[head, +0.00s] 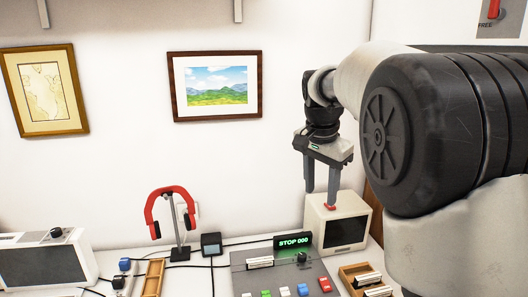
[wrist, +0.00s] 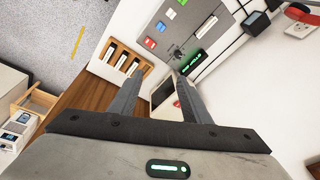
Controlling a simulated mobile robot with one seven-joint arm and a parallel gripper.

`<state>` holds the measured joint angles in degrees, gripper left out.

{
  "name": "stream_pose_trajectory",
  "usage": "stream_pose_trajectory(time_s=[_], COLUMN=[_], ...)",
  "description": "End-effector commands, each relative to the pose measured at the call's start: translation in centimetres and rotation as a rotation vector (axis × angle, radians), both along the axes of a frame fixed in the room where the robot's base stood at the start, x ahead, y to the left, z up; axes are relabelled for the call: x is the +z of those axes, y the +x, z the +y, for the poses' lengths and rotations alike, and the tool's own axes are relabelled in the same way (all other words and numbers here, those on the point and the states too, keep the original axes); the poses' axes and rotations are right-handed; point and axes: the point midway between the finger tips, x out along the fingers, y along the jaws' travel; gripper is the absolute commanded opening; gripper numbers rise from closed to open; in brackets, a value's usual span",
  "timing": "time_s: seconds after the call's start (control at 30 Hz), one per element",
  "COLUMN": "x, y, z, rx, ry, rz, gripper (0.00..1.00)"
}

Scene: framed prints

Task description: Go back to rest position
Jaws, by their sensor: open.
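My gripper (head: 321,198) is open and empty in the head view, pointing down over a cream box (head: 360,212) with a dark screen and a red button (head: 330,206) on top. The fingertips overlap the box's top in the picture; I cannot tell whether they touch it. In the wrist view my gripper (wrist: 159,74) shows two spread fingers with nothing between them. Part of the box is hidden behind the fingers there.
A grey panel (head: 240,274) with colored buttons and a green "STOP 000" display (head: 293,241) stands beside the box. A wooden tray (head: 347,275), red headphones on a stand (head: 174,222) and a white device (head: 85,255) share the counter. Two framed prints (head: 216,86) (head: 44,89) hang on the wall.

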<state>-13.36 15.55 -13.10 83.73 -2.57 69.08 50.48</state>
Motion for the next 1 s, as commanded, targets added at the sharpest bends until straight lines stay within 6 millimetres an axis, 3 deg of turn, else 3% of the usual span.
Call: stream_pose_trajectory(time_s=[0.03,0.2,0.37,0.5,0.7,1.0], x=[2.4,5.6,6.4,5.4,3.5,3.1], y=[-2.7,-10.8,-18.5,-23.9,-27.7,-28.2], z=[-0.4,-0.8,-0.5,-0.2,-0.1,-0.1], rx=[0.061,0.294,0.513,0.673,0.801,0.819], ry=[0.014,0.012,-0.040,-0.112,-0.190,-0.203], rz=[-0.020,-0.083,-0.151,-0.194,-0.220,-0.222], gripper=[0.43,0.43,0.43,0.43,0.43,0.43])
